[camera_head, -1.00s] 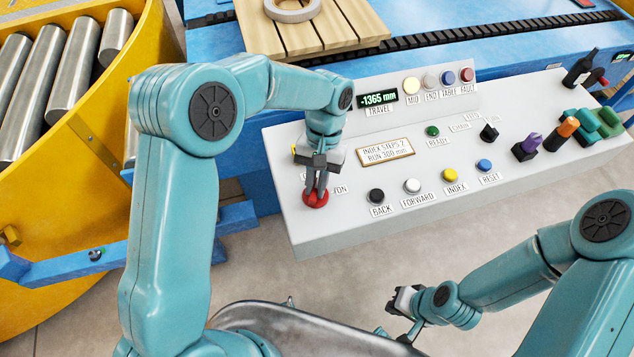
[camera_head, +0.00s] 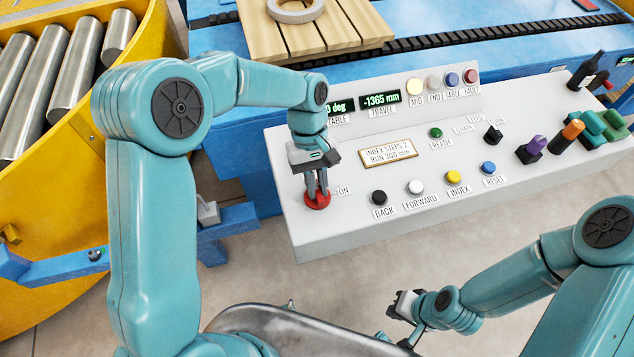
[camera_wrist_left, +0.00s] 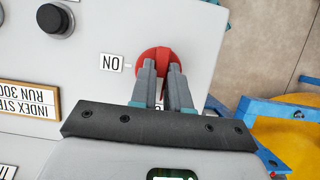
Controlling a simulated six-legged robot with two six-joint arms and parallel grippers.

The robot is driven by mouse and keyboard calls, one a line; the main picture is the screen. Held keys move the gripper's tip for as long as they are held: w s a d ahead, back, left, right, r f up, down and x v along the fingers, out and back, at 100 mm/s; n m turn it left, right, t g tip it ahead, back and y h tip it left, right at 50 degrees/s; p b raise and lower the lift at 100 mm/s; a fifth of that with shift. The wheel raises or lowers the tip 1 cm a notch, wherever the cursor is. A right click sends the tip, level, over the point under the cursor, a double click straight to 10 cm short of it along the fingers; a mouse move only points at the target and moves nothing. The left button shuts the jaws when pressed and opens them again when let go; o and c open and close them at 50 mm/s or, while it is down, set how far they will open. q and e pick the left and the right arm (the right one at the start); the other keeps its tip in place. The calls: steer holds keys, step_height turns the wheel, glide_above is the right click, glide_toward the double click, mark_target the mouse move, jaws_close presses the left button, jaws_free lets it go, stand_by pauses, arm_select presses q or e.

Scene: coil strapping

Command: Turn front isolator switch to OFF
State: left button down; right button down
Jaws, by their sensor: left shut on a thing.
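The front isolator switch is a red round knob (camera_head: 317,201) at the near left corner of the grey control panel (camera_head: 350,229). My left gripper (camera_head: 317,192) points down onto it and is shut on its grip. In the left wrist view the red knob (camera_wrist_left: 158,60) sits between the two grey fingers (camera_wrist_left: 160,78) of my left gripper. An "ON" label (camera_wrist_left: 111,62) is beside the knob; any OFF marking is hidden by the gripper. My right gripper (camera_head: 400,308) is low in front of the panel, away from the switch; its jaw opening is too small to read.
Black BACK (camera_head: 379,198), white FORWARD (camera_head: 415,187), yellow INDEX (camera_head: 453,177) and blue RESET (camera_head: 488,168) buttons lie right of the switch. Levers (camera_head: 533,147) stand at the panel's right. A yellow roller machine (camera_head: 60,190) is on the left.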

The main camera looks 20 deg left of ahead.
arm_select(q)
steer(key=shift+w+r, duration=0.15)
steer(key=shift+r, duration=0.05)
steer(key=c, duration=1.1)
jaws_free()
steer(key=shift+c, duration=0.2)
steer(key=shift+o, duration=0.2)
steer(key=shift+f, duration=0.1)
steer(key=p+v, duration=0.1)
steer(key=v, duration=1.5)
steer(key=shift+r, duration=0.3)
